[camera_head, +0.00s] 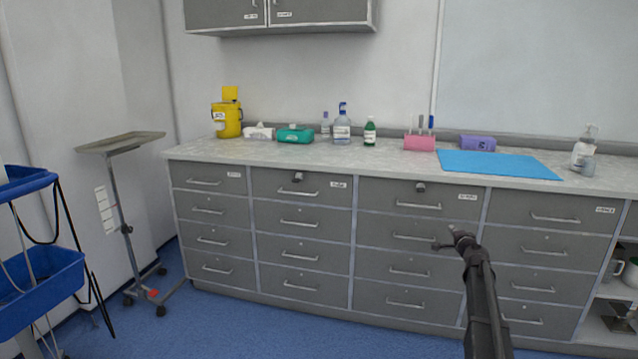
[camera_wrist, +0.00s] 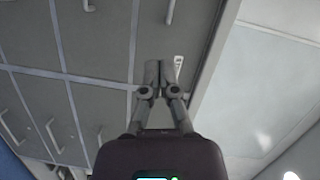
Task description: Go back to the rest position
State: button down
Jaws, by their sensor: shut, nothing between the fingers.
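My gripper (camera_head: 452,236) is at the end of my dark arm, in front of the grey drawer cabinet (camera_head: 304,242), at the right of the head view. In the wrist view my gripper (camera_wrist: 158,70) shows with its two fingers together and nothing between them. Drawer fronts and handles lie behind it there. Whether it touches a drawer front cannot be told.
A speckled worktop (camera_head: 330,168) runs along the wall, with a blue mat (camera_head: 498,164), several bottles and a yellow bin (camera_head: 227,122). A tray stand (camera_head: 122,143) and a blue cart (camera_head: 38,285) stand at left. Blue floor (camera_head: 230,325) lies in front.

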jog(key=s+a+f+n+g+y, duration=0.35)
jog(key=s+a+f+n, duration=0.2)
jog(key=s+a, duration=0.55)
jog(key=s+a+f+n+g+y, duration=0.2)
jog(key=s+a+f+n+g, duration=0.4)
jog(key=a, duration=0.9)
jog(key=s+a+f+n+g+h, duration=0.2)
jog(key=s+f+g, duration=0.1)
jog(key=s, duration=0.9)
jog(key=s+a+f+n+g+h, duration=0.2)
jog(key=s+a+f+g, duration=0.15)
jog(key=s, duration=0.95)
notch_tip(320, 180, up, 33)
jog(key=s+d+g+h+p, duration=0.1)
jog(key=s+p, duration=0.1)
jog(key=p, duration=3)
jog(key=shift+s, duration=0.35)
jog(key=shift+d, duration=0.1)
